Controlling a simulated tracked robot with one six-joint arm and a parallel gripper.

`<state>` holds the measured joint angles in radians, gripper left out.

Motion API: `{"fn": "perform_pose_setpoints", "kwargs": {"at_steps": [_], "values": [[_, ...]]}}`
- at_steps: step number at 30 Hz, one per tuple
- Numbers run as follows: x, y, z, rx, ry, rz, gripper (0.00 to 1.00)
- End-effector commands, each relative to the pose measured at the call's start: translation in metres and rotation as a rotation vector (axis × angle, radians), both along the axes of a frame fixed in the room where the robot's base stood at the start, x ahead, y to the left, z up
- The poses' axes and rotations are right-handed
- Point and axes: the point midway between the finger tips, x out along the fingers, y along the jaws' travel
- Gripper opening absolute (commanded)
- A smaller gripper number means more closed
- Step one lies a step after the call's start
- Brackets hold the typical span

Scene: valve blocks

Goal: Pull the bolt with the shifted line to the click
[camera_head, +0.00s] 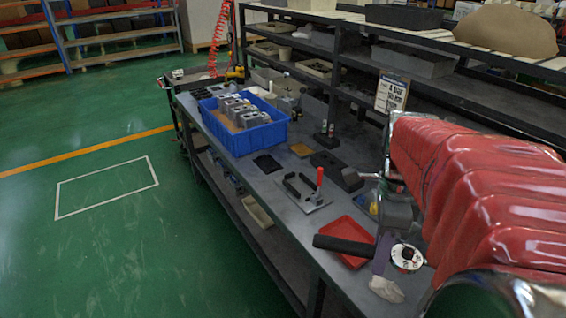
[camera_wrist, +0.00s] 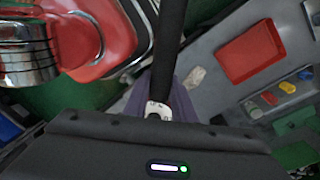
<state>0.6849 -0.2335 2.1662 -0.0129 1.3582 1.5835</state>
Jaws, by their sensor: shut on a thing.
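My gripper (camera_head: 381,256), with purple fingers, is low over the near end of the bench. It is shut on a tool with a long black handle (camera_head: 342,245). The handle reaches left over the red tray in the head view. In the wrist view the black handle (camera_wrist: 168,45) runs up from between my fingers (camera_wrist: 160,98). A round white part with dark marks (camera_head: 405,257) is beside the fingers, and also shows in the wrist view (camera_wrist: 157,110). Grey valve blocks (camera_head: 240,110) stand in the blue crate. I cannot make out any bolt or its line.
On the bench are a red tray (camera_head: 340,229), a clamp with a red handle (camera_head: 319,182), a dark block (camera_head: 336,168) and a white crumpled thing (camera_head: 386,289). The blue crate (camera_head: 237,138) stands farther back. Shelving (camera_head: 350,62) runs along the bench's right side.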

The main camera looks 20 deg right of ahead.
Motion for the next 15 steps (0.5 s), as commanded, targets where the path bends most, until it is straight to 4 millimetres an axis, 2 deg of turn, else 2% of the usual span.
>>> {"fn": "perform_pose_setpoints", "kwargs": {"at_steps": [15], "values": [[-0.0076,0.0062,0.0004,-0.001,-0.001,0.065,0.0]]}}
